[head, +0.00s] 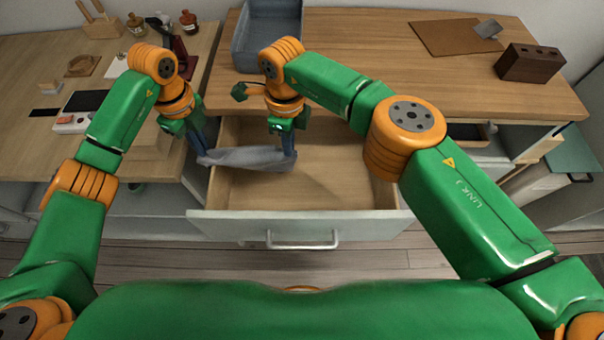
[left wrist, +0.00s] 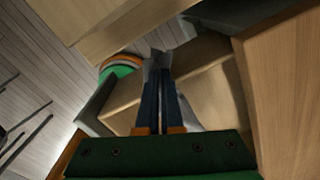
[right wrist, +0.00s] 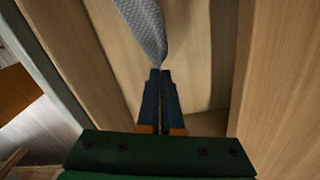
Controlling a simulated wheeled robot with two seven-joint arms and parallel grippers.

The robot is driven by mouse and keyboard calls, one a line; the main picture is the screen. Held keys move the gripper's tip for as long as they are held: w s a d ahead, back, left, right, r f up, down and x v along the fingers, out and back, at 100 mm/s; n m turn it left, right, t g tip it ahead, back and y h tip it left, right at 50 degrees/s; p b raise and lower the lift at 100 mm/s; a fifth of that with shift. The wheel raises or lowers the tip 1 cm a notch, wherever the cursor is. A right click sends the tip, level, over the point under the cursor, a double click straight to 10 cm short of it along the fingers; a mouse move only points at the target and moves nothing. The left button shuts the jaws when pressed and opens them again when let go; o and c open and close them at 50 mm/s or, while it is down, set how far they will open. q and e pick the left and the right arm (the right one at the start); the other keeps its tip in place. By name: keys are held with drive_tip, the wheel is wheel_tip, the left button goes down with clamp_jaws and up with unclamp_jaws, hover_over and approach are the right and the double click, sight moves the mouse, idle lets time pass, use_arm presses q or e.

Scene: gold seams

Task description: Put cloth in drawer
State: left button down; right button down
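The grey cloth (head: 245,158) is stretched between my two grippers over the left part of the open drawer (head: 330,187). My left gripper (head: 203,152) is shut on the cloth's left end, near the drawer's left wall. My right gripper (head: 287,155) is shut on its right end, inside the drawer's outline. In the right wrist view the cloth (right wrist: 146,30) runs from the closed fingertips (right wrist: 155,75) toward the top. In the left wrist view the fingers (left wrist: 158,75) are together, with a bit of grey cloth (left wrist: 157,58) at the tips. The drawer's wooden floor is otherwise bare.
The wooden counter (head: 400,85) lies behind the drawer, with a grey bin (head: 262,35), a brown board (head: 455,37) and a dark wooden block (head: 528,63). A side table (head: 40,145) at left holds several small items. The drawer's right half is free.

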use_arm(q)
drive_tip(key=c, duration=1.5)
unclamp_jaws()
drive_tip(key=shift+s+r, duration=0.1)
drive_tip(key=o, duration=1.5)
wheel_tip(320, 180, up, 6)
drive_tip(key=p, duration=0.5)
drive_tip(key=shift+f, duration=0.2)
